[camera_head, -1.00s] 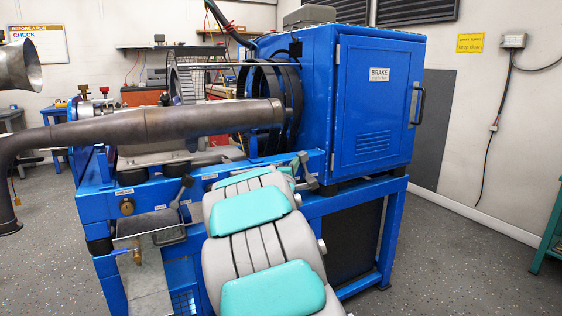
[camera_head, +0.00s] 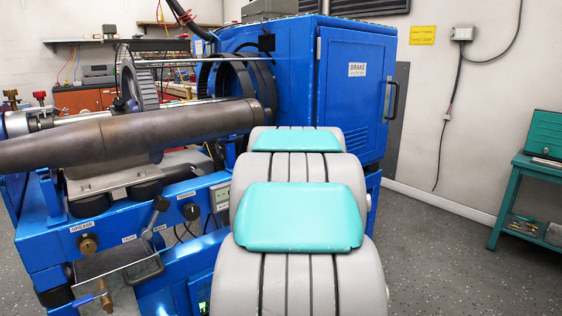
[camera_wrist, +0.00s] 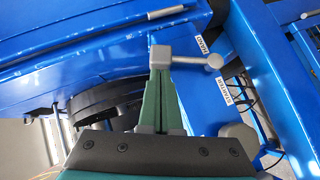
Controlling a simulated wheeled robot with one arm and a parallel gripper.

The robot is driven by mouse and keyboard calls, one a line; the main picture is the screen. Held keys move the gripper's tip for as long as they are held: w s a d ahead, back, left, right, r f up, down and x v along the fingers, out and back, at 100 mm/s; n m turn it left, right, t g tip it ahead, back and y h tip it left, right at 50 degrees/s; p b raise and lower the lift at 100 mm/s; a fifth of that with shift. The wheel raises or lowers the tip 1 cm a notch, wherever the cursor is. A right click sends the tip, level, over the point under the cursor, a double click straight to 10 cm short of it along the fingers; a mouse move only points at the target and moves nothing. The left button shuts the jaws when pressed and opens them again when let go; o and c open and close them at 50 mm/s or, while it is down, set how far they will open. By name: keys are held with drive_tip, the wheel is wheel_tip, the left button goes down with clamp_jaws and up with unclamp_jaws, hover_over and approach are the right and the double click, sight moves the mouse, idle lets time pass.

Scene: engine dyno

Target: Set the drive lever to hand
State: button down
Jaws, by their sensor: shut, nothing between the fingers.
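In the wrist view, a grey lever (camera_wrist: 188,61) has a square block at its left end and a round knob at its right end. Two small white labels lie near it: the upper label (camera_wrist: 203,45) is just above left of the knob, and the lower label (camera_wrist: 223,92) is below it. Their words are too small to read surely. My gripper (camera_wrist: 162,85) is shut and empty, with its green fingertips at the lever's block; I cannot tell whether they touch. In the head view my arm hides the gripper and this lever.
The blue brake cabinet (camera_head: 352,95) stands behind my arm. A brown exhaust pipe (camera_head: 130,135) crosses the left side. Another dark lever (camera_head: 155,212) stands above a metal tray (camera_head: 110,268) at the front left. A teal bench (camera_head: 520,200) is at right, with open floor before it.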

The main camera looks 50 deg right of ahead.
drive_tip(key=shift+s+d+m+y, duration=0.25)
drive_tip(key=shift+d+m+y, duration=0.35)
drive_tip(key=shift+d+y, duration=0.35)
drive_tip(key=shift+a, duration=0.1)
